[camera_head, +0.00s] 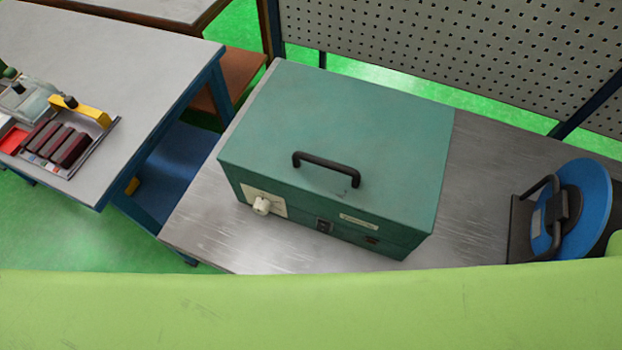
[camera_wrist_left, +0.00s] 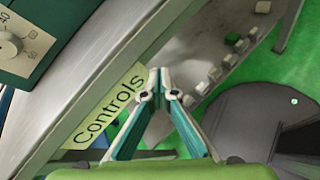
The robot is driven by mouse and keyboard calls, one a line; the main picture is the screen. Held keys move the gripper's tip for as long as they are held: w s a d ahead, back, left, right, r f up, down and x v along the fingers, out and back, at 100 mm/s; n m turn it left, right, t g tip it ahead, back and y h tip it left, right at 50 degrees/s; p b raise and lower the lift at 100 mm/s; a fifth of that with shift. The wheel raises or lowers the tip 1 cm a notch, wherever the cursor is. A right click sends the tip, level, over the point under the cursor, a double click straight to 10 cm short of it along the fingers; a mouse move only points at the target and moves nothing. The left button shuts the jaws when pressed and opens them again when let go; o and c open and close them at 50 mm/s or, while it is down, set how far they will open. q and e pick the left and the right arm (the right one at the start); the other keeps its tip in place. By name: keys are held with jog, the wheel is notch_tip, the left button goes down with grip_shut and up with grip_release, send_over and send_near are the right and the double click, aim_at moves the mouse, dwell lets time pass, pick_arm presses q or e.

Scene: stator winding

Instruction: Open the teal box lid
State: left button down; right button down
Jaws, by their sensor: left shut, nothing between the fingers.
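The teal box (camera_head: 335,225) stands on the grey metal bench top in the head view. Its lid (camera_head: 340,125) is down, with a black handle (camera_head: 328,166) near the front edge. The front has a white dial knob (camera_head: 262,206), a dark switch and a small label. In the left wrist view, only a corner of the teal box (camera_wrist_left: 45,25) with the dial shows at the upper left. My left gripper (camera_wrist_left: 160,72) is shut and empty, apart from the box, in front of the bench edge. Neither gripper shows in the head view.
A blue reel (camera_head: 585,205) with a black frame stands right of the box. A perforated panel (camera_head: 450,55) rises behind. A side table (camera_head: 120,60) at left holds a tray of parts. A "Controls" panel (camera_wrist_left: 120,105) with several buttons lies beyond my left gripper.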

pick_arm(q)
notch_tip(320, 180, up, 5)
jog(key=d+n, duration=0.2)
jog(key=n, duration=0.1)
jog(key=n+t+y, duration=0.1)
jog(key=n+t, duration=0.6)
jog(key=t, duration=0.3)
send_near(317, 163)
jog(key=w+d, duration=0.1)
jog(key=w, duration=0.3)
jog(key=w+d, duration=0.1)
jog(key=w, duration=0.1)
jog(key=shift+w+d+f, duration=0.1)
jog(key=shift+d+f, duration=0.05)
jog(key=shift+d, duration=0.2)
jog(key=shift+w+r, duration=0.15)
jog(key=shift+r, duration=0.85)
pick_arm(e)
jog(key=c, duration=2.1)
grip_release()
